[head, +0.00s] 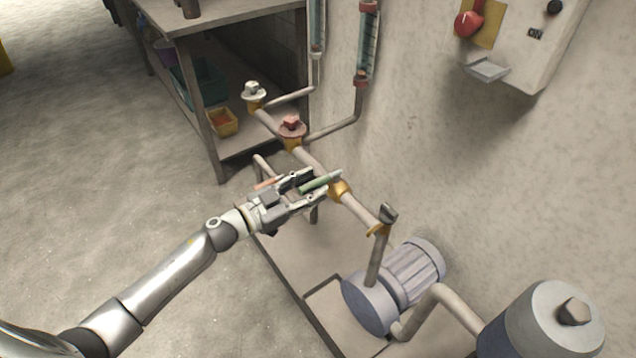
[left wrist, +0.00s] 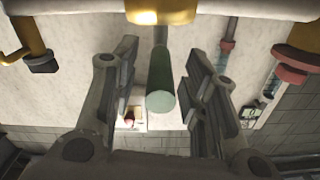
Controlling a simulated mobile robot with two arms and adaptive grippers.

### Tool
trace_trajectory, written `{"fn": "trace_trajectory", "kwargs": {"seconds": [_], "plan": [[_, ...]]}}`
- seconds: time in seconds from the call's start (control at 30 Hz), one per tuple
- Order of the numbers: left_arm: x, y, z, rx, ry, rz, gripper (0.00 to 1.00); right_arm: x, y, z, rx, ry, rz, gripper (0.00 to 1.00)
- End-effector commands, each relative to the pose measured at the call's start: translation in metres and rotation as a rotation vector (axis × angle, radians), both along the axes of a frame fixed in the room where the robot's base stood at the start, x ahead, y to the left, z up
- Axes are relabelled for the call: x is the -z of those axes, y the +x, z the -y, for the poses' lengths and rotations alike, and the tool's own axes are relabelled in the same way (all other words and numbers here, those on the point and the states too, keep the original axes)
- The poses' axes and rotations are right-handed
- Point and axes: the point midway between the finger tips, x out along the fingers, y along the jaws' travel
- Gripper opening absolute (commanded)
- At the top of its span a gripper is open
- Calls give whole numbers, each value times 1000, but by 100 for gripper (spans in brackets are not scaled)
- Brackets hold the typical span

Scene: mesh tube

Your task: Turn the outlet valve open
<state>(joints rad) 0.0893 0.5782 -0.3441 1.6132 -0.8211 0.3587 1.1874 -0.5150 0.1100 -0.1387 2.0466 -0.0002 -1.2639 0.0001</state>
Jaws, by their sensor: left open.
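A green lever handle (head: 322,183) sits on a yellow valve body (head: 340,190) on the pipe. It may be the outlet valve; no label shows. My left gripper (head: 316,185) is open, with its fingers on both sides of the handle. In the left wrist view the green handle (left wrist: 161,85) stands between the open fingers (left wrist: 162,62), with visible gaps, its round end facing the camera. The yellow valve body (left wrist: 160,10) shows above it. My right gripper is not in view.
A red valve knob (head: 291,125) and a white one (head: 254,91) stand farther back on the pipe. A dark grey valve handle (head: 388,212) and the pump motor (head: 416,268) are nearer. A shelf (head: 215,130) is behind, the wall at right; the floor at left is clear.

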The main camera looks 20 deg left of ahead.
Motion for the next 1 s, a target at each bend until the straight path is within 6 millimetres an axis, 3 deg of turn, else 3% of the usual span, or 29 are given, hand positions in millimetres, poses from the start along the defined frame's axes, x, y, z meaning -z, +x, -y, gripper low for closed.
{"fn": "trace_trajectory", "kwargs": {"seconds": [0.2,0.57,0.9,1.0], "plan": [[1,17,12,-2,-1,0,41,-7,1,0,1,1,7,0],[0,20,15,-1,0,-1,41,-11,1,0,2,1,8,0],[0,20,15,-1,0,-1,0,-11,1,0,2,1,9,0],[1,20,15,-1,0,-1,0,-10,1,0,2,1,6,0]]}}
